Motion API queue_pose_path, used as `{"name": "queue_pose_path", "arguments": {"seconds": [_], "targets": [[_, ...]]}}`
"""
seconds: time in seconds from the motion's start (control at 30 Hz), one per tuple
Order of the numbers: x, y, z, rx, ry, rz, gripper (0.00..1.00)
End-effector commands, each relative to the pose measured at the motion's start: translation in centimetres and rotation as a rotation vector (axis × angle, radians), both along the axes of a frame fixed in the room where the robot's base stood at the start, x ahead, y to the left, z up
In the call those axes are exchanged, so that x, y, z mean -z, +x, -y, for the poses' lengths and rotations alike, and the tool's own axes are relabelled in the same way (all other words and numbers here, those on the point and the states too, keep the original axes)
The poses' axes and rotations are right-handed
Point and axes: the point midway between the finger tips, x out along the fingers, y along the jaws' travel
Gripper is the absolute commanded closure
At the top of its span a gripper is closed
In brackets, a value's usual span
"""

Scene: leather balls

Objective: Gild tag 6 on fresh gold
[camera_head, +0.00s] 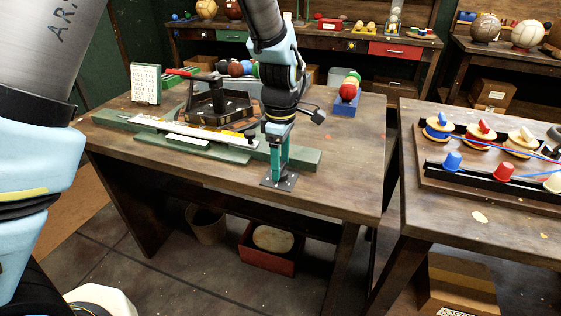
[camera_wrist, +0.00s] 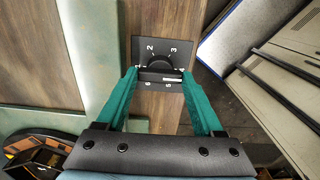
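A black dial plate (camera_wrist: 168,48) with white numbers lies near the front edge of the workbench; it also shows in the head view (camera_head: 291,182). Its dark knob with a cross bar (camera_wrist: 160,75) is between the teal fingers of my gripper (camera_wrist: 161,74). The fingertips are at the two ends of the bar; whether they press on it I cannot tell. The 6 is on the near left side of the plate. In the head view my gripper (camera_head: 280,168) points down over the plate. A black press (camera_head: 213,100) stands behind a pale strip with yellow parts (camera_head: 190,131).
A green rail (camera_head: 304,157) runs along the bench beside the dial. A white numbered board (camera_head: 146,82) stands at the back left, and a blue box with colored balls (camera_head: 346,103) at the back right. A second table (camera_head: 450,215) stands to the right, across a gap.

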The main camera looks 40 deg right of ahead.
Motion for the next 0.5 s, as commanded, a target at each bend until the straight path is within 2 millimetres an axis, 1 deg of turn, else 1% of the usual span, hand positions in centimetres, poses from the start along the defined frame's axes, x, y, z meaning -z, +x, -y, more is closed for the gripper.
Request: {"name": "queue_pose_path", "arguments": {"seconds": [0.03, 0.3, 0.37, 0.5], "targets": [[-0.02, -0.01, -0.01, 0.0, 0.0, 0.0, 0.5], [-0.03, -0.01, -0.01, 0.0, 0.0, 0.0, 0.8], [-0.03, -0.01, -0.01, 0.0, 0.0, 0.0, 0.87], [-0.04, -0.01, -0.01, 0.005, 0.0, 0.0, 0.87]]}}
